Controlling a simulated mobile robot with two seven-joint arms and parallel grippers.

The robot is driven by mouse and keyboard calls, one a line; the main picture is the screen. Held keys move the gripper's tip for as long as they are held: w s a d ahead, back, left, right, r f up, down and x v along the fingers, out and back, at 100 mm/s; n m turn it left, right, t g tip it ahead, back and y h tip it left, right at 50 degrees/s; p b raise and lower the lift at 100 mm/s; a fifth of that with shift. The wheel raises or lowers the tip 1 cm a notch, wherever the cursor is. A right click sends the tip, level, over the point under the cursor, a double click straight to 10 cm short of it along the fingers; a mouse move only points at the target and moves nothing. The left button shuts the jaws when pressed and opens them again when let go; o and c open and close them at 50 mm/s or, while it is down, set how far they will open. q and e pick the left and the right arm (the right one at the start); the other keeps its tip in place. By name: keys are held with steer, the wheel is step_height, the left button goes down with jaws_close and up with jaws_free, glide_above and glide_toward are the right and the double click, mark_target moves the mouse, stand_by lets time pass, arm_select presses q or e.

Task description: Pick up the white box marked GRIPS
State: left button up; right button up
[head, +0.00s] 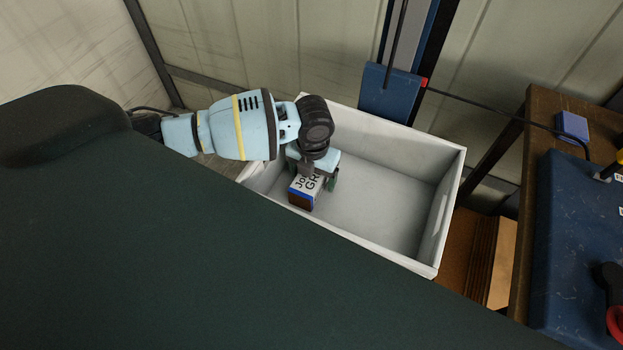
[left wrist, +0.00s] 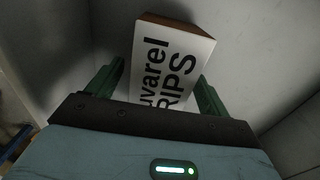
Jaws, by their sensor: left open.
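The white box marked GRIPS (head: 305,186) stands inside a white open bin, near its left end. It has a blue stripe and a brown side. My left gripper (head: 318,178) reaches down into the bin from above, over the box. In the left wrist view, the box (left wrist: 172,65) lies between the two green fingers of the gripper (left wrist: 160,85), with its lettering partly cut off by the gripper body. The fingers are open, with a gap showing between each finger and the box. My right gripper is in neither view.
The white bin (head: 452,205) has raised walls around the gripper; its right part is empty. A blue post base (head: 392,92) stands behind it.

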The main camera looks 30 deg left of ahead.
arm_select(q)
steer(key=shift+f, duration=0.15)
steer(key=c, duration=1.3)
steer(key=shift+o, duration=0.2)
step_height(320, 180, up, 9)
steer(key=shift+w+f, duration=0.1)
steer(key=shift+r, duration=0.65)
